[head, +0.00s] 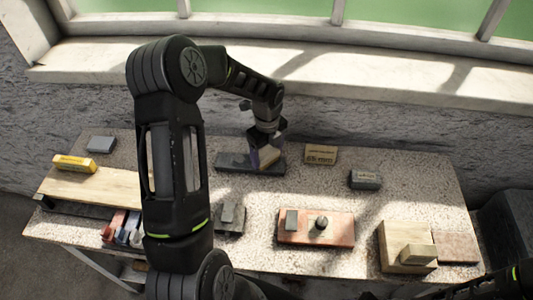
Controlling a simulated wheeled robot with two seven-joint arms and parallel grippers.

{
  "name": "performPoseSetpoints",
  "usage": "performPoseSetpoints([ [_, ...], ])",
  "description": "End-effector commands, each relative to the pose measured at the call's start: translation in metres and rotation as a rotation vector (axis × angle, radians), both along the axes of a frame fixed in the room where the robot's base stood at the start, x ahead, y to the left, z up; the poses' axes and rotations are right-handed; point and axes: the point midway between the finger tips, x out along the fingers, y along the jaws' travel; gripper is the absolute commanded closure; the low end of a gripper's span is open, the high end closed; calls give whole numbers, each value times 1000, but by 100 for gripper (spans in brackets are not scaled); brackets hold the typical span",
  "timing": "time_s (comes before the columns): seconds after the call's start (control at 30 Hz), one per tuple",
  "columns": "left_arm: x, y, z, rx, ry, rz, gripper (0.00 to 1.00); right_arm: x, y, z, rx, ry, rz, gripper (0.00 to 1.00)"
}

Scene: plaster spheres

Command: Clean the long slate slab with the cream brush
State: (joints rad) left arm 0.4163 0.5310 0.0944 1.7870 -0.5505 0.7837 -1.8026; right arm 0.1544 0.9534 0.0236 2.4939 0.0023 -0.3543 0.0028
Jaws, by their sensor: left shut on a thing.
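The long slate slab (232,161) is a dark, flat strip lying on the speckled table, near its back edge, left of the "65 mm" block. My left gripper (264,148) reaches down over the slab's right part, shut on the cream brush (269,156). My right gripper is not in view; only a bit of my right arm shows at the bottom right corner.
On the speckled table (340,192) are a "65 mm" block (320,155), a small grey block (365,180), a reddish slab (335,230) with pieces on it, and a wooden block (395,240). A yellow block (74,164) sits at left. A stone sill (390,79) runs behind.

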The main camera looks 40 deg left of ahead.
Motion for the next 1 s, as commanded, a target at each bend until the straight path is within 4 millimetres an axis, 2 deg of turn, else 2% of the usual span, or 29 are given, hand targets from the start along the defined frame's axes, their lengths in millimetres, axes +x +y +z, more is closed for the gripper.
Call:
performPoseSetpoints([
  [0.4, -20, 6, 15, 1, 0, 1, 60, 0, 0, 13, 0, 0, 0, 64],
  [1.0, -20, 6, 12, 1, 0, 0, 60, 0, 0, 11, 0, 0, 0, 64],
])
